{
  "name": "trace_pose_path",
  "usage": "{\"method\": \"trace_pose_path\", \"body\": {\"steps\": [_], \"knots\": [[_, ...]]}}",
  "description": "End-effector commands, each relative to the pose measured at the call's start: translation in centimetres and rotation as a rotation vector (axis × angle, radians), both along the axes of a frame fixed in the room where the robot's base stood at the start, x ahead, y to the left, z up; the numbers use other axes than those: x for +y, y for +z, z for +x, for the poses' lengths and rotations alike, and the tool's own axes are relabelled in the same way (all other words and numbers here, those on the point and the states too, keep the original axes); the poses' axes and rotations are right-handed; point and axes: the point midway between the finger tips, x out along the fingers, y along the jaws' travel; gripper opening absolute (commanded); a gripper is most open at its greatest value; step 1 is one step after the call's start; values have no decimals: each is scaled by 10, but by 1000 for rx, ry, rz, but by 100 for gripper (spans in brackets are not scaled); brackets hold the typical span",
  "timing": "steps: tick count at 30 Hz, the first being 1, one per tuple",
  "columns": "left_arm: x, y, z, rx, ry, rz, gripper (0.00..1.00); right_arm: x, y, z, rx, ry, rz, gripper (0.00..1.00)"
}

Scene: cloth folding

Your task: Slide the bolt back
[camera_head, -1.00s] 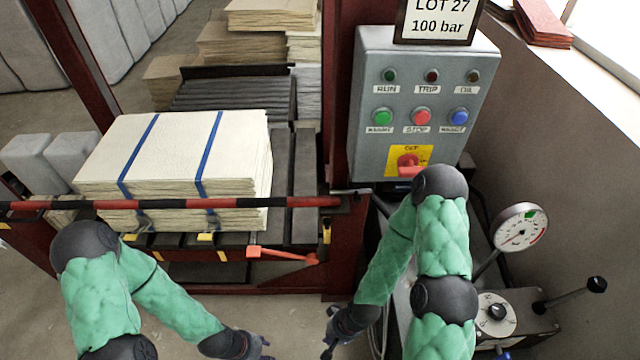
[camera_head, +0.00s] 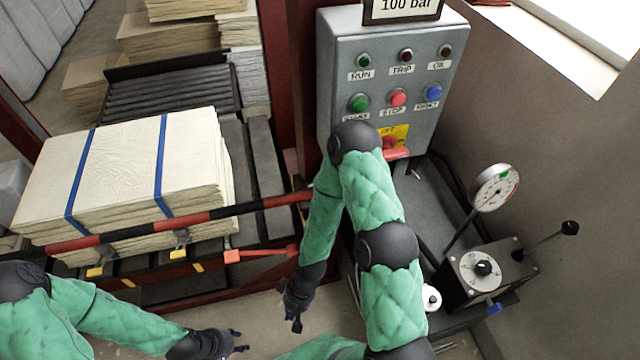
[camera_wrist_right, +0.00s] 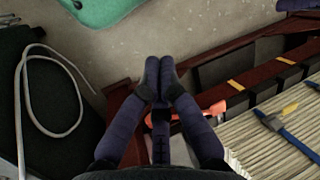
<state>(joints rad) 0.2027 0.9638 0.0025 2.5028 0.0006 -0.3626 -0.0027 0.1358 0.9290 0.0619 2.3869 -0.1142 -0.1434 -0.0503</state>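A red-and-black striped bar (camera_head: 140,229) runs across the front of the press, before a strapped stack of pale sheets (camera_head: 120,165). Its right end goes behind my right arm, so any bolt there is hidden; I cannot pick one out. An orange handle (camera_head: 262,254) sits below the bar and shows beside the fingers in the right wrist view (camera_wrist_right: 214,108). My right gripper (camera_head: 296,318) hangs empty right of the handle, apart from it; in the right wrist view its fingers (camera_wrist_right: 159,72) are together. My left gripper (camera_head: 240,341) is low, fingertips apart, empty.
A grey control box (camera_head: 335,95) with coloured buttons stands behind my right arm. A pressure gauge (camera_head: 494,187) and a pump unit with a lever (camera_head: 510,268) stand at the right. Bare floor lies in front of the press.

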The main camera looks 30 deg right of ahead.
Motion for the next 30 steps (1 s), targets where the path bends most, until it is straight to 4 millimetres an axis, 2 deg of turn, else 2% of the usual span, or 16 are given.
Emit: {"method": "trace_pose_path", "body": {"steps": [9,17,23,26,30], "knots": [[0,17,0,1,0,0,40,9,26,6,45,356,-3,0],[0,34,0,0,0,0,40,-8,60,23,116,765,-98,0],[0,47,0,0,0,0,40,-34,99,53,190,1062,-250,0],[0,54,0,0,0,0,40,-48,125,74,232,1188,-349,0],[0,63,0,0,0,0,40,-65,170,107,302,1340,-511,0]]}}
